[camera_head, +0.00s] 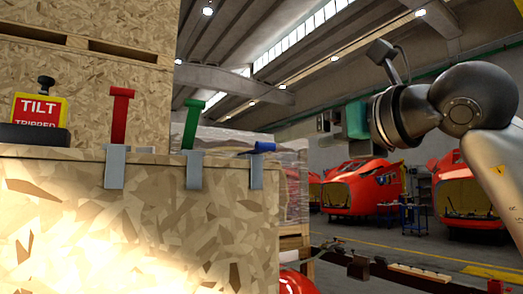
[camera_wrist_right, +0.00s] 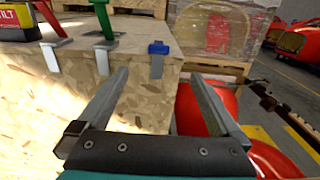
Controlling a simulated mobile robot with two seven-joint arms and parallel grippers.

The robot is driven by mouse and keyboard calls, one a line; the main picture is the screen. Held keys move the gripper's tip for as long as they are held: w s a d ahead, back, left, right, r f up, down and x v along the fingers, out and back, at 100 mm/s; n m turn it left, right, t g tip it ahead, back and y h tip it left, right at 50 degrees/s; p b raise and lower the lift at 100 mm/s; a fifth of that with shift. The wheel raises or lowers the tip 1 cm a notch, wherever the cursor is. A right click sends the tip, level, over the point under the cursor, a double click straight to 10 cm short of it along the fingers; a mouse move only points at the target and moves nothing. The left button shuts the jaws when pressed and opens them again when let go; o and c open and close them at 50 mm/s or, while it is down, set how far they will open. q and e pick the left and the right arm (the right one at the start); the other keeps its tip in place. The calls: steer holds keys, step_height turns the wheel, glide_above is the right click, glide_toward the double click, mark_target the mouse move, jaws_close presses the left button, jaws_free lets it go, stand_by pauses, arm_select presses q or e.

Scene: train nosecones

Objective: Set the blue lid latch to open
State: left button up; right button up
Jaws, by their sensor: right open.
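The blue lid latch (camera_head: 264,147) is at the right end of the wooden crate's top edge, on a grey bracket (camera_head: 257,172). Its handle lies low, nearly flat, unlike the raised red latch (camera_head: 121,115) and green latch (camera_head: 192,122). In the right wrist view the blue latch (camera_wrist_right: 158,48) shows beyond the fingertips, between them in the picture. My right gripper (camera_wrist_right: 160,75) is open and empty, apart from the latch. In the head view my right gripper (camera_head: 323,122) hangs in the air to the right of the crate. My left gripper is not in view.
The wooden crate (camera_head: 150,220) fills the lower left, with a taller crate (camera_head: 100,70) behind. A yellow and red tilt indicator (camera_head: 38,110) stands on the left. Red nosecones (camera_head: 362,187) stand at the back right. A red rounded part (camera_wrist_right: 195,110) lies beside the crate.

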mark_target(267, 149)
steer(key=p+x, duration=0.3)
steer(key=x, duration=1.1)
steer(key=shift+w+a+f+p, duration=0.1)
steer(key=shift+w+a+p, duration=0.15)
steer(key=shift+w+p, duration=0.1)
steer(key=shift+c, duration=0.2)
jaws_close()
